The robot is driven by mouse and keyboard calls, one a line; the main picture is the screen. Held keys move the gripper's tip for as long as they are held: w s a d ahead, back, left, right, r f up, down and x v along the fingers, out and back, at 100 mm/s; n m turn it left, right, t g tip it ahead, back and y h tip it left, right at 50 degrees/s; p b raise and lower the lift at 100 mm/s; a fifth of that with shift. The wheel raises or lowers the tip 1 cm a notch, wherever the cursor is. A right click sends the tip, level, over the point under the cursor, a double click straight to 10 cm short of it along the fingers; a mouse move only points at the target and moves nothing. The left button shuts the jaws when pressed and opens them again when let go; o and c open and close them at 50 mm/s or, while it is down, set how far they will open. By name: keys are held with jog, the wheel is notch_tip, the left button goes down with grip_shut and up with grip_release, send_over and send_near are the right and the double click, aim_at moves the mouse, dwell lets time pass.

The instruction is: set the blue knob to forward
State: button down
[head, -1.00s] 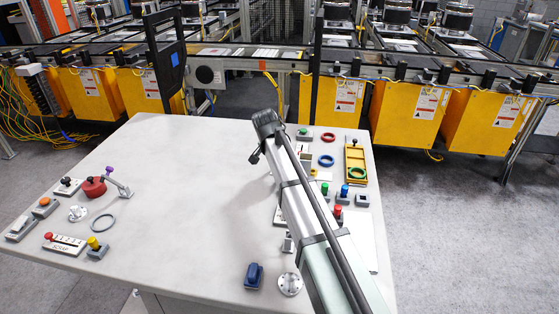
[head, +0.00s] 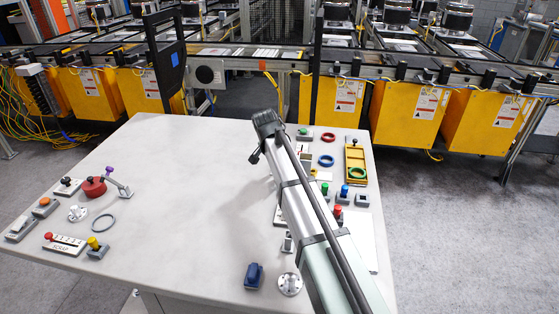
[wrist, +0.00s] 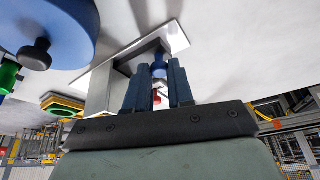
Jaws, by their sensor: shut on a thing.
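In the wrist view, my gripper (wrist: 159,70) has its two dark blue fingers on either side of a small blue knob (wrist: 159,62), and it is shut on it. The knob stands at a grey housing (wrist: 104,90) on a light plate (wrist: 172,40). The fingers hide much of the knob, and I cannot tell which setting it points to. In the head view, my arm reaches across the right side of the table and hides the gripper and this knob.
A large blue disc (wrist: 55,30) with a dark handle is close by in the wrist view. In the head view, buttons, rings and a yellow tray (head: 347,172) crowd the table's right side. A dark blue object (head: 254,275) stands near the front. The table's middle (head: 190,190) is clear.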

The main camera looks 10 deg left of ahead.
jog(key=shift+d, duration=1.6)
jog(key=c, duration=1)
grip_release()
jog(key=shift+a, duration=0.1)
